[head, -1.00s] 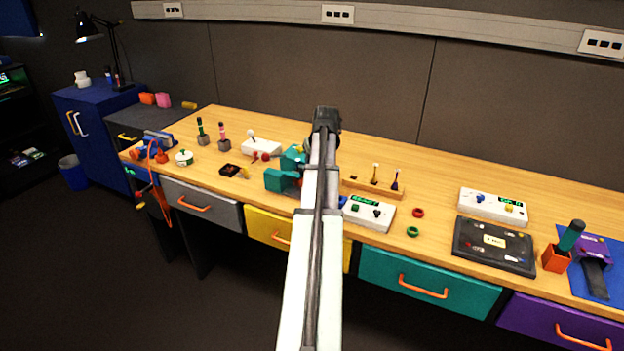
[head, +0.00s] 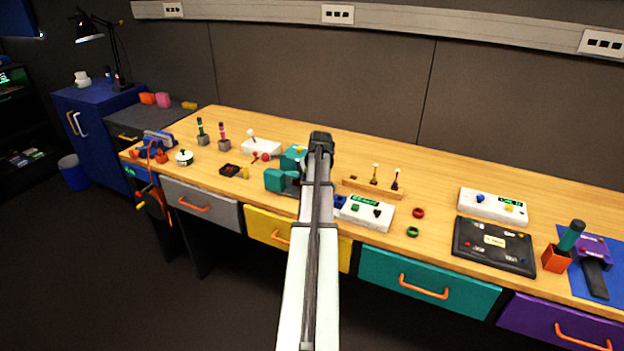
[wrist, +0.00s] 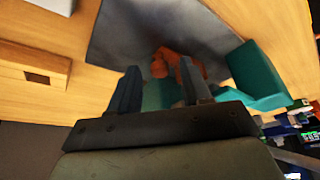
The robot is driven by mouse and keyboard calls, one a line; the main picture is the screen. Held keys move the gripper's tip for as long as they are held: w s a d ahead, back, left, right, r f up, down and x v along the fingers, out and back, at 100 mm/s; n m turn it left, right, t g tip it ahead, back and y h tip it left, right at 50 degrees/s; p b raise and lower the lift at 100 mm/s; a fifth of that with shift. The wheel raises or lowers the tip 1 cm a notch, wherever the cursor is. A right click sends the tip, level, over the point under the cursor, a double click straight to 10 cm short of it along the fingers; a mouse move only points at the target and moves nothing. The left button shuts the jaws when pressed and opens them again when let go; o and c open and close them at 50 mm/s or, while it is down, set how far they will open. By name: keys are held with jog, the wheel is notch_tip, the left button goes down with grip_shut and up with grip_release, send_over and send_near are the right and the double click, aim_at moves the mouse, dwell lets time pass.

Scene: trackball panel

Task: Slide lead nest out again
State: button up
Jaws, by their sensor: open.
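A teal fixture (head: 276,180) stands near the front edge of the bench, partly hidden behind my arm in the head view. In the wrist view its teal block (wrist: 258,75) lies at the right, beside a grey metallic plate (wrist: 120,35). An orange piece (wrist: 182,66) shows beyond my fingertips, against the grey plate. My gripper (wrist: 160,83) is open, its dark fingers apart with a teal part visible between them. I cannot tell whether the fingers touch it, nor which part is the lead nest. The head view hides my fingertips behind the arm.
A white box with a green display (head: 366,211) stands close right of my arm. A wooden rack (head: 372,188) with small upright tools is behind it. Bench room behind the rack is clear.

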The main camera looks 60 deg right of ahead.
jog(key=shift+c, duration=0.3)
grip_shut()
dwell(0.3)
